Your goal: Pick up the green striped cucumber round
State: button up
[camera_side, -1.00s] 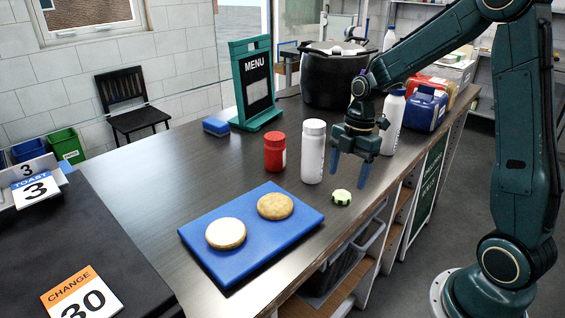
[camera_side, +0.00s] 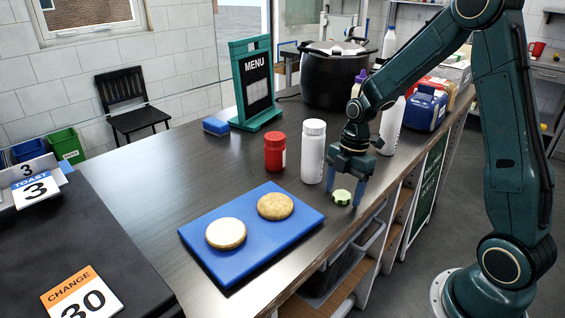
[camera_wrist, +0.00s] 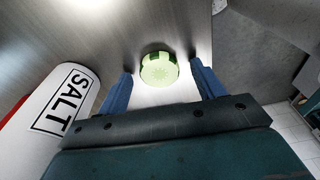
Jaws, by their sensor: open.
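The green striped cucumber round (camera_side: 342,197) lies on the dark counter near its front edge, just right of the blue board. In the wrist view the cucumber round (camera_wrist: 159,69) shows as a pale green disc with darker green stripes on its rim. My gripper (camera_side: 344,196) is low over the counter at the cucumber round. In the wrist view my gripper (camera_wrist: 161,80) is open, with one blue finger to each side of the round and a gap on both sides. The round appears untouched.
A white salt shaker (camera_side: 313,152) stands close to the left of my gripper, with a red jar (camera_side: 275,153) beyond it. A blue board (camera_side: 213,256) carries two bun halves. A white bottle (camera_side: 392,124) and a black pot (camera_side: 334,78) stand behind.

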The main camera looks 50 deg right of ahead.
aim_at(343, 194)
jog(key=c, duration=1.1)
jog(key=shift+o, duration=0.2)
jog(key=shift+r, duration=0.1)
notch_tip(343, 194, up, 20)
dwell(0.4)
